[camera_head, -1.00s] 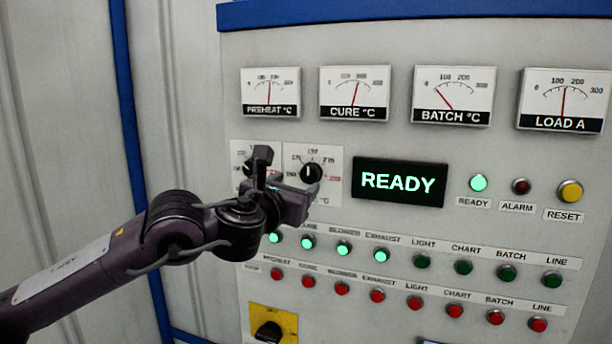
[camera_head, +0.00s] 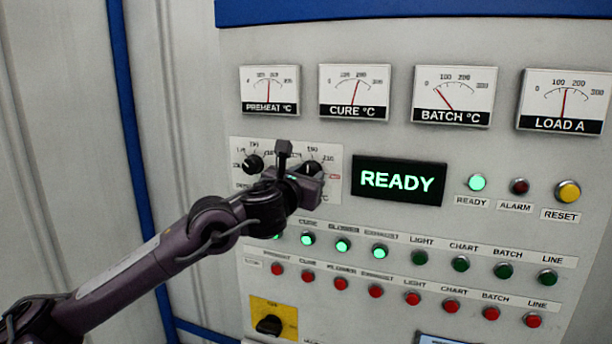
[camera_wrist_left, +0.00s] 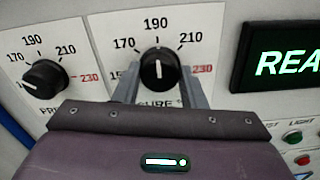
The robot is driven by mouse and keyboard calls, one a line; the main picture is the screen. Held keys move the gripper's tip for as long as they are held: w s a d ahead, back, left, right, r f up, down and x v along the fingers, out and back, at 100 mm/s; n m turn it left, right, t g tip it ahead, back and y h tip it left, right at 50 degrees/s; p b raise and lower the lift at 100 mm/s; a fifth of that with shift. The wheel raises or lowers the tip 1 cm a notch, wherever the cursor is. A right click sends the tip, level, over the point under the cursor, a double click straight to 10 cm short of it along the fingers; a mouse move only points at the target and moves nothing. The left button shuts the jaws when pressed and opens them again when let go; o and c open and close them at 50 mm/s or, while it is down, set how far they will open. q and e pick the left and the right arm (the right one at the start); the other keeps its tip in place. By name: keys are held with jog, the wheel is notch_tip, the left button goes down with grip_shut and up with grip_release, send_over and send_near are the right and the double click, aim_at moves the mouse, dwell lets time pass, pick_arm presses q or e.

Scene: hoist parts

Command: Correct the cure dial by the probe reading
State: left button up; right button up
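The cure dial (camera_wrist_left: 158,72) is a black knob with a white mark pointing straight up at 190, on a scale that shows 170, 190, 210 and a red 230. In the head view the cure dial (camera_head: 312,167) is partly hidden by my gripper. My left gripper (camera_head: 304,172) is at the dial. In the left wrist view its two fingers (camera_wrist_left: 159,88) stand apart, one on each side of the knob; I cannot tell whether they touch it. The CURE °C meter (camera_head: 354,92) has its needle right of centre. My right gripper is out of view.
The preheat dial (camera_wrist_left: 45,79) is close on the left. The READY display (camera_head: 399,181) is close on the right. Rows of green and red buttons lie below. PREHEAT (camera_head: 269,91), BATCH (camera_head: 454,97) and LOAD (camera_head: 562,101) meters line the top; the BATCH needle leans left.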

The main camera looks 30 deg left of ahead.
pick_arm(q)
jog(key=c, duration=0.4)
jog(key=shift+c, duration=0.2)
jog(key=shift+n, duration=0.4)
jog(key=shift+n+b, duration=0.55)
jog(key=shift+n, duration=0.35)
jog(key=n, duration=0.2)
jog(key=shift+n+b, duration=0.3)
jog(key=shift+b, duration=0.1)
jog(key=shift+n+b, duration=0.4)
jog(key=shift+n, duration=1.9)
